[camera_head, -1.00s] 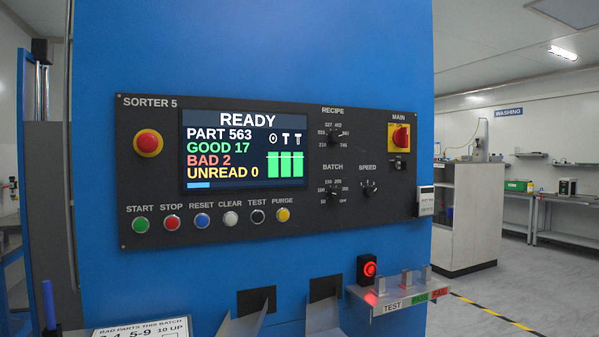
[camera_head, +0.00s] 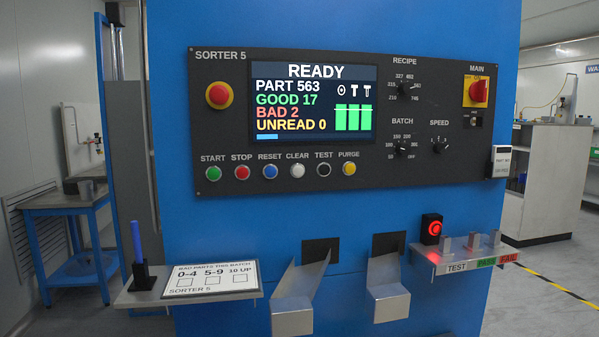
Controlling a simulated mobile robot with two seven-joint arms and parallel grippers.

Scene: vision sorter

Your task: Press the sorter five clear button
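The Sorter 5 control panel (camera_head: 225,133) is a dark plate on the blue machine front. The clear button (camera_head: 297,171) is a white round button under the label CLEAR, between the blue reset button (camera_head: 270,172) and the black test button (camera_head: 323,170). The screen (camera_head: 313,104) reads READY, part 563, good 17, bad 2, unread 0. Neither of my grippers is in view.
A red emergency stop (camera_head: 219,95) sits left of the screen. Below the panel, two metal chutes (camera_head: 391,304) and a shelf with a batch card (camera_head: 212,291) and blue pen (camera_head: 137,243) stick out. A test shelf (camera_head: 424,266) projects at right.

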